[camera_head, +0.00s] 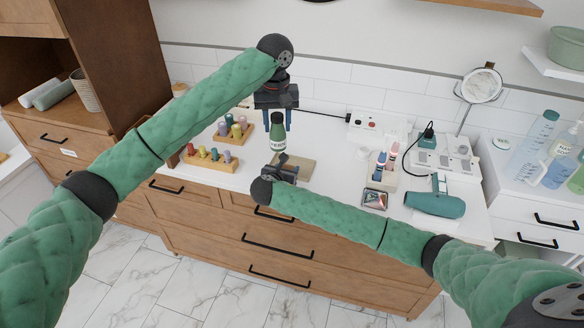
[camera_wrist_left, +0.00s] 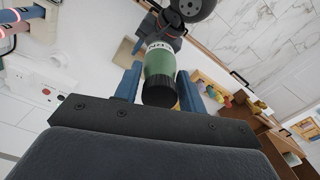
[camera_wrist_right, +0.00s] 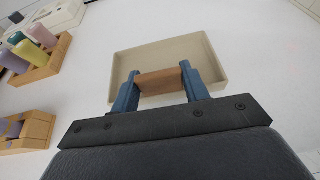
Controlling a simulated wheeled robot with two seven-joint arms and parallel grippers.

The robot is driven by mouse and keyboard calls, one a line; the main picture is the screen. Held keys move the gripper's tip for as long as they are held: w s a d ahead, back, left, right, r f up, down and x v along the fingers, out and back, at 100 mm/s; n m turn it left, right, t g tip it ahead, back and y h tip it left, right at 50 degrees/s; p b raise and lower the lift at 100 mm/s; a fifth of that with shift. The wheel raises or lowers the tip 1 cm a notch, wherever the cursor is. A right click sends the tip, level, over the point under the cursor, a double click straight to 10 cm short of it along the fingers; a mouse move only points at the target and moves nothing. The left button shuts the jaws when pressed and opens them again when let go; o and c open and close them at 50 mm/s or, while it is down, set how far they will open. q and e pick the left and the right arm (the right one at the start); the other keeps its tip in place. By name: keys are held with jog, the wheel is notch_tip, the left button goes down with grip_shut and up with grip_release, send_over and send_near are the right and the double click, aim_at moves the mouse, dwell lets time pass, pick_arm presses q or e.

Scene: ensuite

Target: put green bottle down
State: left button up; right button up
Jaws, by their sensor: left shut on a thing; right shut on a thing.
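The green bottle (camera_head: 277,130) has a pale lettered label and a dark cap. My left gripper (camera_head: 278,118) is shut on it from above and holds it upright over the counter. In the left wrist view the bottle (camera_wrist_left: 160,66) sits between the blue fingers, with its black cap toward the camera. My right gripper (camera_wrist_right: 160,84) is shut on a brown wooden-looking piece (camera_wrist_right: 159,82), over a shallow beige tray (camera_wrist_right: 125,63). In the head view the tray (camera_head: 303,165) is partly hidden by my right gripper. Whether the bottle's base touches anything is hidden.
Two wooden racks (camera_head: 211,160) (camera_head: 228,142) of coloured rolls stand left of the tray. A white box (camera_head: 375,128) stands behind, and a holder with tubes (camera_head: 383,165) stands to the right. A teal hair dryer (camera_head: 434,205) lies further right. White counter shows between the tray and holder.

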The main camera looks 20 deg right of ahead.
pick_arm(q)
jog(key=w+d+f+m, duration=0.15)
jog(key=w+d, duration=0.25)
jog(key=d, duration=0.8)
jog(key=w+a+f+m, duration=0.1)
jog(key=w+a+f, duration=0.3)
jog(key=w+f, duration=0.35)
jog(key=shift+s+a+f+m, duration=0.15)
jog(key=shift+f+m, duration=0.4)
jog(key=shift+f, duration=1.95)
jog(key=shift+s+d+f+m, duration=0.1)
jog(key=shift+f+m, duration=0.4)
jog(key=shift+f, duration=1.95)
